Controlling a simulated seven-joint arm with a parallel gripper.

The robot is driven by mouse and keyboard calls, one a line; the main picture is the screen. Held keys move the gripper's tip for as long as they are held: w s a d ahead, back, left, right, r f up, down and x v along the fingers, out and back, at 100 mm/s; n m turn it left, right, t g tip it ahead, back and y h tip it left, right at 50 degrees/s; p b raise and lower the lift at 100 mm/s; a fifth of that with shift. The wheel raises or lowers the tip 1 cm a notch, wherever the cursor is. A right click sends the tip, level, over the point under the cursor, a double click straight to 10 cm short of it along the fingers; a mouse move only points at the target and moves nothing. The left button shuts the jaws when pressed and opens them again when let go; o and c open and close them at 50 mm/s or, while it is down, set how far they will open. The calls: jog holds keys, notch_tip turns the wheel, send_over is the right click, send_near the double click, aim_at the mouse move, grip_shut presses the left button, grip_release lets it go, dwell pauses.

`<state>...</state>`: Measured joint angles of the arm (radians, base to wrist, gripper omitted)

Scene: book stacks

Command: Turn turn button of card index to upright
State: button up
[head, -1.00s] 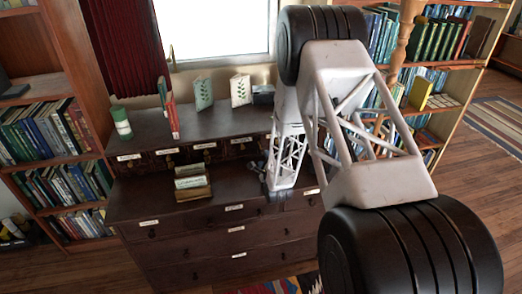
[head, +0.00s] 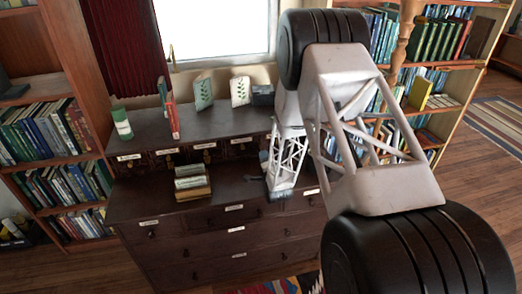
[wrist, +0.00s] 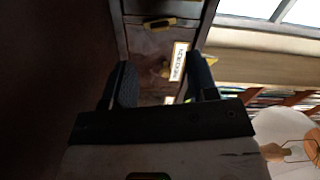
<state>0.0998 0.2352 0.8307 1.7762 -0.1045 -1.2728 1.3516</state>
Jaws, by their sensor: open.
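The card index (head: 205,151) is the row of small dark drawers with white labels along the back of the desk. In the wrist view, tipped sideways, a drawer front (wrist: 148,45) shows a white label (wrist: 179,61) and an elongated brass piece (wrist: 160,23) lying across the label's direction. Another brass bit (wrist: 165,69) shows beside the label, partly hidden; I cannot tell its angle or which piece is the turn button. My gripper (wrist: 161,80) is open, its two dark fingers on either side of the label and this bit. Contact cannot be told.
A small stack with a tan box (head: 192,184) stands on the desk left of my arm. Bookshelves flank the desk.

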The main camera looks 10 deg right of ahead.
jog(key=shift+w, duration=0.1)
jog(key=shift+w, duration=3.8)
jog(key=c, duration=0.9)
